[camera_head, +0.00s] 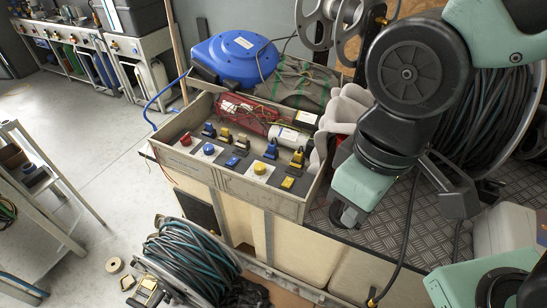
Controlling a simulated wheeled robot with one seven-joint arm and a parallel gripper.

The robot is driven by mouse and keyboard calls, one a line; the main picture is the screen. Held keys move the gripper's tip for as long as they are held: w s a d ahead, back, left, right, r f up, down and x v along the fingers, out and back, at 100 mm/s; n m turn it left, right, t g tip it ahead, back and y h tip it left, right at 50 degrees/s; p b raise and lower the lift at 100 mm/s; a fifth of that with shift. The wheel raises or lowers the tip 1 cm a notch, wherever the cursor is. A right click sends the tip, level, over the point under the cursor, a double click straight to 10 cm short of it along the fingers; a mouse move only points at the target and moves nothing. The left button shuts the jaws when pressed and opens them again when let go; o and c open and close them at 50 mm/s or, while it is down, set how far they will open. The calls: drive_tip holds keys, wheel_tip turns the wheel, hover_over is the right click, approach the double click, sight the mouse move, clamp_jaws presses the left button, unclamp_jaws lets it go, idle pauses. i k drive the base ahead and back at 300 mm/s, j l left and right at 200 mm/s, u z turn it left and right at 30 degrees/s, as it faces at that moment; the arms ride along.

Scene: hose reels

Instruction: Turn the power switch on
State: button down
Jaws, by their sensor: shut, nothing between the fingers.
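A grey wooden-sided control panel (222,171) stands left of centre on a bench. It carries a red button (186,140), a round blue button (208,149) and a round yellow button (260,168). Behind them is a row of blue and yellow levers, including a yellow lever (297,157) at the right end. A small blue switch (232,162) and a small yellow switch (288,183) are at the front. I cannot tell which is the power switch or its state. My gripper (458,201) is shut and empty, right of the panel and apart from it.
A large hose reel (490,110) is behind my arm. Another reel (188,260) stands on the floor in front. The tread-plate top (395,232) is partly clear.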

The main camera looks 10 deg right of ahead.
sight(186, 141)
drive_tip(key=j+z, duration=0.2)
drive_tip(key=j, duration=0.25)
drive_tip(key=j+z, duration=0.25)
drive_tip(key=j, duration=0.2)
drive_tip(key=k+j+z, duration=0.2)
drive_tip(key=j, duration=0.25)
drive_tip(key=k+j+z, duration=0.2)
drive_tip(key=j, duration=0.25)
drive_tip(key=j+z, duration=0.25)
drive_tip(key=j, duration=0.2)
drive_tip(key=k+j, duration=0.15)
drive_tip(key=j, duration=0.2)
drive_tip(key=k+j, duration=0.15)
drive_tip(key=j, duration=0.2)
drive_tip(key=k+j, duration=0.15)
drive_tip(key=j, duration=0.25)
drive_tip(key=k+j, duration=0.2)
drive_tip(key=j, duration=0.15)
drive_tip(key=j+z, duration=0.25)
drive_tip(key=j, duration=0.4)
drive_tip(key=j+z, duration=0.25)
drive_tip(key=j, duration=0.4)
drive_tip(key=i+l+u, duration=0.1)
drive_tip(key=u, duration=1.45)
drive_tip(key=i+l, duration=0.05)
